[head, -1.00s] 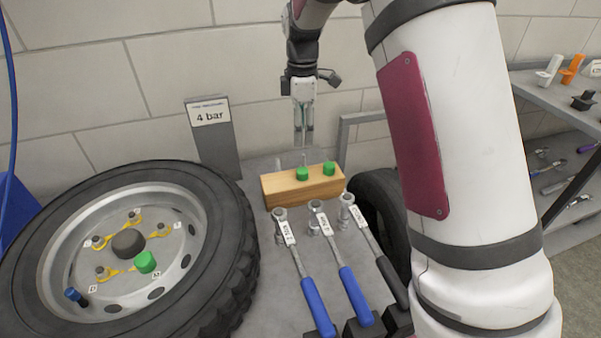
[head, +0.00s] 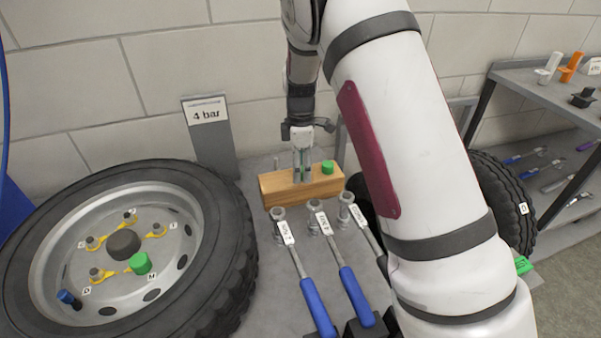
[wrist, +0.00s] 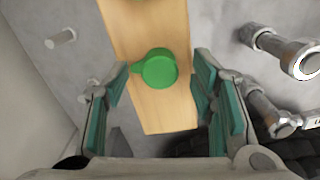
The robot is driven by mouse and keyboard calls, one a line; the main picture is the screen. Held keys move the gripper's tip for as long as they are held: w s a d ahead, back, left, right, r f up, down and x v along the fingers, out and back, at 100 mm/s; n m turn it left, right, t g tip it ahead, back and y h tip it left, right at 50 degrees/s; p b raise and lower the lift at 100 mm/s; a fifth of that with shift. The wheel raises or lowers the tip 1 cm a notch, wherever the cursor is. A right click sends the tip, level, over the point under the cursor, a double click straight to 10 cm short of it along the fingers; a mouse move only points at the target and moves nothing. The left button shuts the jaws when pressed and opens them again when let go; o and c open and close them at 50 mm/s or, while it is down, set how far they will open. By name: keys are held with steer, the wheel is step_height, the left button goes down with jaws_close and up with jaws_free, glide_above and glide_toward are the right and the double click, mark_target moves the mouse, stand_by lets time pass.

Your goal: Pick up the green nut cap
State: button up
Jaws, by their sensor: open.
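A wooden block (head: 275,190) stands behind the wrenches and bears green nut caps. The right green nut cap (head: 327,166) is in clear view in the head view. The left cap is hidden behind my gripper (head: 303,178) there. In the wrist view this green nut cap (wrist: 158,68), with a small tab on its left, sits on the block (wrist: 150,25). My gripper (wrist: 162,78) is open and points down, with one finger on each side of the cap. Gaps show between cap and fingers. Another green cap (head: 140,263) is on the wheel hub.
The big wheel (head: 215,290) lies at left. Wrenches with blue handles (head: 318,305) lie in front of the block. A thin grey peg (wrist: 60,38) stands behind the block. The 4 bar sign (head: 207,115) stands behind to the left. A shelf (head: 530,95) is at right.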

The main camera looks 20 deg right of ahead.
steer(key=c, duration=0.8)
steer(key=shift+c, duration=0.2)
